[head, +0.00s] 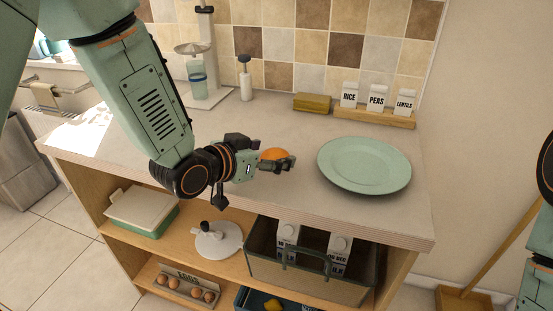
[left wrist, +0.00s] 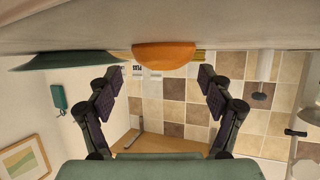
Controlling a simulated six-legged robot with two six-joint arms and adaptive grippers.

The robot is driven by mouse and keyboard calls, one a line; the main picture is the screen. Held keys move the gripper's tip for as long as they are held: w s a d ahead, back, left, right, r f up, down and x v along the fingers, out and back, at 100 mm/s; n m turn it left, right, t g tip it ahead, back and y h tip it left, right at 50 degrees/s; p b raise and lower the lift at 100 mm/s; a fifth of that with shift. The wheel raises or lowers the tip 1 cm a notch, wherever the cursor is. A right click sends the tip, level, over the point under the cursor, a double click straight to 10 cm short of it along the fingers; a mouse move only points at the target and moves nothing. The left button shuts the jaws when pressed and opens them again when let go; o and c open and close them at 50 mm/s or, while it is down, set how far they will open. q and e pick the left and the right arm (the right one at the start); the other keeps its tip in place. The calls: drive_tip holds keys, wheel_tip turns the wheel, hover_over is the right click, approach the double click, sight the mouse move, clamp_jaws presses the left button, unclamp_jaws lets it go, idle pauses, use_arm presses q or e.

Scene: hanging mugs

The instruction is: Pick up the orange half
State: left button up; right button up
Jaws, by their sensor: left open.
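The orange half (head: 274,153) sits on the grey worktop, left of the green plate. My left gripper (head: 286,164) is at it, partly in front of it and hiding its lower part. In the left wrist view, which looks upside down, the orange half (left wrist: 165,54) shows whole with its rounded side toward the picture's bottom. The left gripper (left wrist: 160,92) is open there, its two fingers wide apart, with the orange half ahead between them and nothing gripped. My right gripper is not in view; only parts of the right arm show at the right edge.
A green plate (head: 350,178) lies right of my left gripper. Behind stand a yellow-brown block (head: 313,102), a RICE, PEAS and LENTILS rack (head: 387,117), a soap pump (head: 245,82) and a dispenser (head: 199,70). Shelves below hold a crate (head: 300,278) and egg tray (head: 182,289).

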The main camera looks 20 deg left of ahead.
use_arm(q)
drive_tip(key=shift+w+d+f, duration=0.15)
drive_tip(key=shift+w+d, duration=0.25)
drive_tip(key=shift+w, duration=0.1)
drive_tip(key=shift+w+a+f, duration=0.1)
drive_tip(key=shift+a+f, duration=0.1)
drive_tip(key=shift+a, duration=0.5)
drive_tip(key=shift+c, duration=0.2)
drive_tip(key=shift+d+r, duration=0.15)
drive_tip(key=shift+d, duration=0.3)
drive_tip(key=c, duration=0.5)
drive_tip(key=shift+a, duration=0.4)
drive_tip(key=c, duration=0.4)
drive_tip(key=shift+d, duration=0.3)
drive_tip(key=c, duration=0.3)
